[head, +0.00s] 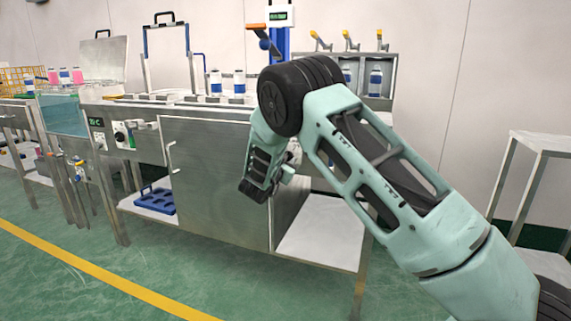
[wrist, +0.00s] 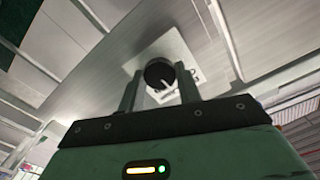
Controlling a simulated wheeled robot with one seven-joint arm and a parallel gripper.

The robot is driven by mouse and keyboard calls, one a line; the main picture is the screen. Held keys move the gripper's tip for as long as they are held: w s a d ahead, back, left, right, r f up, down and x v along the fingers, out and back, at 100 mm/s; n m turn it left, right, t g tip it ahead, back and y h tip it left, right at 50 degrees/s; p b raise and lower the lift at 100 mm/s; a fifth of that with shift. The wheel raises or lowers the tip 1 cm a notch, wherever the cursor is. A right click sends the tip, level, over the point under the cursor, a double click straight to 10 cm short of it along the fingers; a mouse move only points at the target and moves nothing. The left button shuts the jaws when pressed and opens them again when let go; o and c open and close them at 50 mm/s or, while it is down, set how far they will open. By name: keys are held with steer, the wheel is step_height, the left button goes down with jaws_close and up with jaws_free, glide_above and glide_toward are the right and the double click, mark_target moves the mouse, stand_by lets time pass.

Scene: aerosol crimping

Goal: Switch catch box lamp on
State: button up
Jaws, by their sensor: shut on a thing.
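In the wrist view, a round black rotary knob (wrist: 159,70) with a white pointer sits on a pale square plate (wrist: 178,50) fixed to a brushed-metal face. My gripper (wrist: 160,80) is shut on this knob, with one finger on each side of it. In the head view the front of my arm hangs before the steel bench, beside the right edge of its cabinet door; the fingertips and the held knob are hidden there. No lit lamp can be made out, and the plate's markings are too small to read.
The steel bench (head: 215,185) has another dial (head: 120,135) on its left panel. Bottles stand on top. A blue rack (head: 155,201) lies on the lower shelf at left. The green floor in front is clear.

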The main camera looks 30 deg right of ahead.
steer(key=shift+f+m+b, duration=0.1)
steer(key=shift+m+b, duration=2)
steer(key=shift+m, duration=1.1)
steer(key=o, duration=1)
steer(key=shift+c, duration=0.2)
steer(key=p+v, duration=0.3)
steer(key=v, duration=1.4)
steer(key=shift+s, duration=0.2)
steer(key=shift+a, duration=0.15)
